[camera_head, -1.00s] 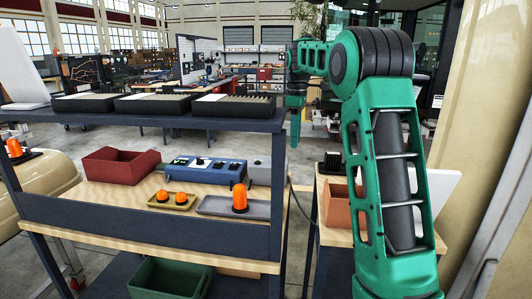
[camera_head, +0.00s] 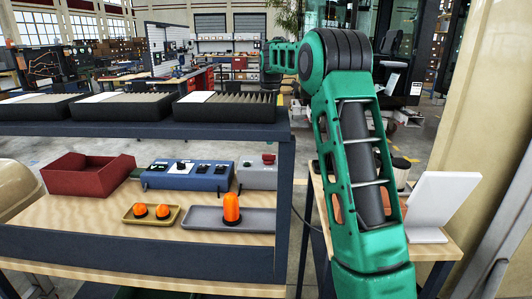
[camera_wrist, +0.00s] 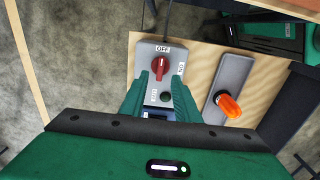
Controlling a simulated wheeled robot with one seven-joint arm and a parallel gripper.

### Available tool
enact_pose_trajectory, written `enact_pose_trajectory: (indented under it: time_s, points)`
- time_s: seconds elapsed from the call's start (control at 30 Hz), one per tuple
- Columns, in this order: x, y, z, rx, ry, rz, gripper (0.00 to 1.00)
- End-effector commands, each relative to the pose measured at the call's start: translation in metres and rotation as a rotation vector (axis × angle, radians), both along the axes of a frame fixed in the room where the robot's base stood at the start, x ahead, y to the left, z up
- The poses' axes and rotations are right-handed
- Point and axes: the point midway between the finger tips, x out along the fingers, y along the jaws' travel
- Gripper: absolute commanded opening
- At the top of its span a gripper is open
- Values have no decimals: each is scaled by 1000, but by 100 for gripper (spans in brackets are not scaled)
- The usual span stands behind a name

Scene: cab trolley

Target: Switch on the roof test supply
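The grey supply box (camera_wrist: 147,50) lies below my gripper in the wrist view. It carries a red rotary knob (camera_wrist: 160,68), with an OFF label above it and an ON label to its right. The knob's handle stands about upright, in line with OFF. A dark green lamp (camera_wrist: 165,97) sits below the knob and looks unlit. My gripper (camera_wrist: 160,78) is open, its green fingers apart near the lower sides of the knob; contact cannot be told. In the head view the grey box (camera_head: 257,177) stands at the shelf's right end; the gripper fingers cannot be made out there.
A blue switch panel (camera_head: 187,176) stands left of the box. A grey tray (camera_head: 205,222) with an orange beacon (camera_head: 231,207) lies in front. A red bin (camera_head: 90,175) is further left.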

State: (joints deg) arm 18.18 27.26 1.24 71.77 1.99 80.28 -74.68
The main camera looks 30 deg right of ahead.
Motion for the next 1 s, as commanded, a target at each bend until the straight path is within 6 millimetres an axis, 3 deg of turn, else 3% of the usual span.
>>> enact_pose_trajectory:
  time_s: [0.2,0.4,0.8,0.83,0.93,1.0]
  points:
    - [1,6,-39,0,2,5,29]
    - [2,8,-62,0,2,8,29]
    - [2,8,-69,-1,1,8,29]
    - [2,8,-69,-1,1,8,26]
    - [2,8,-68,-1,1,7,3]
    - [2,8,-68,-1,0,7,0]
